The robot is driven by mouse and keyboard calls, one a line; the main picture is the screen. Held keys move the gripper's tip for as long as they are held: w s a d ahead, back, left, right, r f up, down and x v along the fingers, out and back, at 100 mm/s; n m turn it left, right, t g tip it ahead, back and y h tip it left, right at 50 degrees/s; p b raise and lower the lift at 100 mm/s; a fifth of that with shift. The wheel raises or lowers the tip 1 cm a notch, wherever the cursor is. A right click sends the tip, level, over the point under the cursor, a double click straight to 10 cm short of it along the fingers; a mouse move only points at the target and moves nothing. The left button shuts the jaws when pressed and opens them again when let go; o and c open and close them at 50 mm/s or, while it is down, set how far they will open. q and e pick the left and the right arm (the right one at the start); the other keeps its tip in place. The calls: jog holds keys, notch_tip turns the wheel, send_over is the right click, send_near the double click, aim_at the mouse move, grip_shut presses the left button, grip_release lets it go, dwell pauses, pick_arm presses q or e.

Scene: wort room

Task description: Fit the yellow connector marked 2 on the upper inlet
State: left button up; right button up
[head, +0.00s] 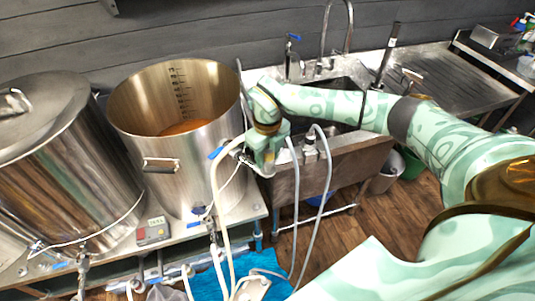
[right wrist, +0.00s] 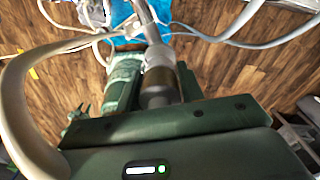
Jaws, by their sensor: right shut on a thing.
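My right gripper (head: 268,158) is beside the right wall of the open steel kettle (head: 190,165), near a blue-handled valve (head: 217,152). In the right wrist view it is shut on a metal connector (right wrist: 158,78) with a dull yellowish-brown band. No number can be read on it. A pale hose (head: 222,200) curves up to the gripper and hangs down towards the floor. The upper inlet cannot be told apart clearly; the gripper covers part of that area. I cannot tell whether the connector touches any fitting. My left gripper is out of view.
A lidded steel kettle (head: 60,140) stands at the left. A steel sink (head: 325,155) is behind my right arm. Grey hoses (head: 322,190) loop below the gripper. A blue cloth (head: 250,270) lies on the wooden floor. A small control box (head: 154,232) sits on the stand.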

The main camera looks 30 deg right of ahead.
jog(key=shift+s, duration=0.1)
dwell(0.4)
jog(key=shift+f+b, duration=0.55)
jog(key=shift+f, duration=0.7)
jog(key=o, duration=1.1)
jog(key=shift+o, duration=0.2)
